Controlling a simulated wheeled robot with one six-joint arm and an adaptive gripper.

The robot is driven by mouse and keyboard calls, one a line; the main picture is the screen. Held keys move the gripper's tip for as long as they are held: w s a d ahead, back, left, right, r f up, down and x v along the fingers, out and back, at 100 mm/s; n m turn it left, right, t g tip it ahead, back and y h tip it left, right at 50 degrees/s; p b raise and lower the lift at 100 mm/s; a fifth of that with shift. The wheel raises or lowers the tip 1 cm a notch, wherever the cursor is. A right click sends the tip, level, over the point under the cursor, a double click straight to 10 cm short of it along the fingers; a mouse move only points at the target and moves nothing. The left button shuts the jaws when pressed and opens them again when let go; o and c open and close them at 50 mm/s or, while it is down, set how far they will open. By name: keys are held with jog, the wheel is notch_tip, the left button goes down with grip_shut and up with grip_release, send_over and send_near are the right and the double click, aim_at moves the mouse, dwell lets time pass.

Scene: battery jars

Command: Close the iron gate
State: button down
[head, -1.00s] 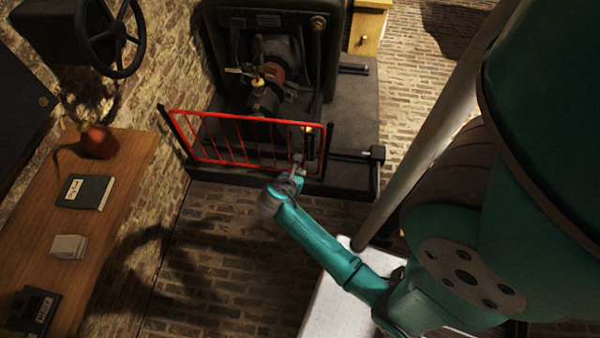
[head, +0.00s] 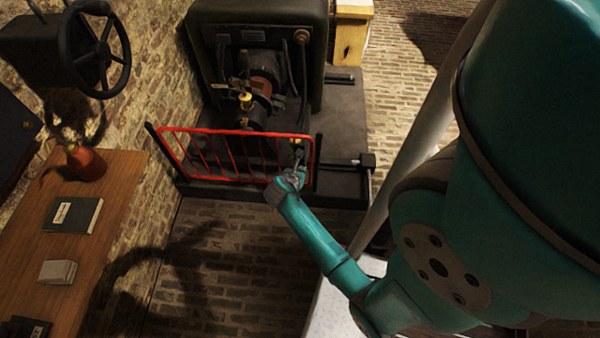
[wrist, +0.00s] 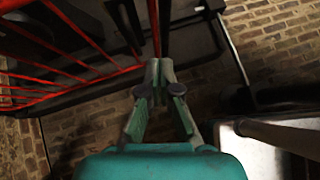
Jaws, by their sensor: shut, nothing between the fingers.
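The red iron gate (head: 235,133) stands upright across the front of the dark machine platform, between a left post (head: 165,150) and a right post (head: 317,160). Its free right end is close beside the right post; I cannot tell whether they touch or are latched. My gripper (head: 298,160) is at the gate's lower right end, on the near side. In the wrist view my gripper (wrist: 158,68) is shut and empty, its tips at the red end bar (wrist: 154,25). Whether the tips touch the bar is unclear.
A dark machine (head: 258,50) stands on the platform (head: 345,115) behind the gate. A wooden bench (head: 100,215) with a red pot (head: 86,163) and a book (head: 73,215) runs along the left. A handwheel (head: 95,48) is on the wall. The brick floor (head: 225,265) before the gate is clear.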

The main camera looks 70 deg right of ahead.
jog(key=shift+d, duration=0.1)
jog(key=shift+n+t, duration=0.6)
jog(key=d, duration=0.4)
jog(key=w+d, duration=0.1)
jog(key=d, duration=0.8)
jog(key=shift+w+d+r, duration=0.2)
jog(key=shift+w+d, duration=0.2)
jog(key=shift+d+r, duration=0.15)
jog(key=shift+r, duration=0.05)
send_near(310, 137)
jog(key=a, duration=0.2)
jog(key=a+r, duration=0.1)
jog(key=a, duration=0.1)
jog(key=shift+s+a, duration=0.15)
jog(key=shift+a, duration=0.15)
jog(key=shift+f, duration=0.1)
